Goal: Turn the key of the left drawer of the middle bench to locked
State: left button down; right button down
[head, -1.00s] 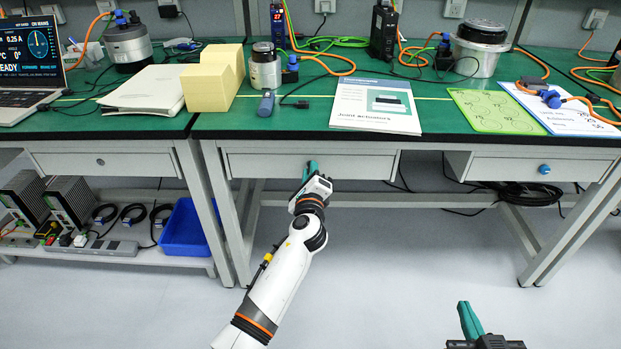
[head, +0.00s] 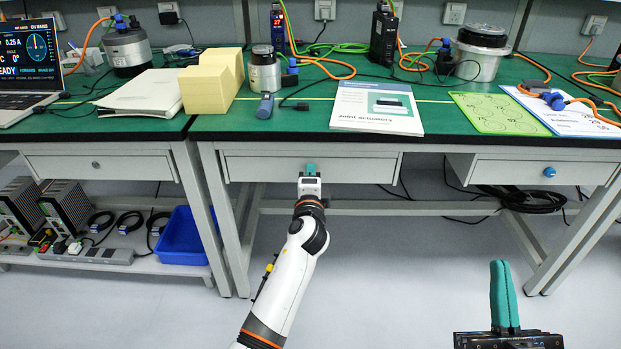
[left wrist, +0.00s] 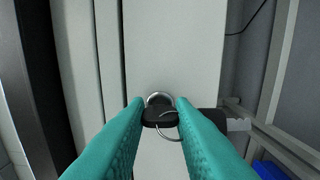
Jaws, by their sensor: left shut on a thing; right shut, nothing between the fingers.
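The left drawer (head: 250,168) of the middle bench is shut, with a plain light front. My left gripper (head: 310,170) is at this drawer's front, with its fingers pointing at it. In the left wrist view the teal fingers (left wrist: 162,118) are shut on the black head of a key (left wrist: 158,117), which sits at the round metal lock (left wrist: 160,98) in the drawer front (left wrist: 175,50). A wire ring (left wrist: 168,133) hangs from the key with a second key (left wrist: 238,125) on it, partly behind a finger. My right gripper (head: 503,295) is shut and empty, low at the right.
The right drawer (head: 500,170) of this bench has a blue knob or key (head: 549,171). The left bench's drawer (head: 100,164) has its own lock. A blue bin (head: 183,238) stands on the lower shelf beside the bench leg. Floor before the middle bench is free.

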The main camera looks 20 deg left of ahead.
jog(key=shift+r, duration=0.1)
dwell(0.3)
pick_arm(q)
jog(key=c, duration=1.2)
grip_release()
jog(key=shift+c, duration=0.2)
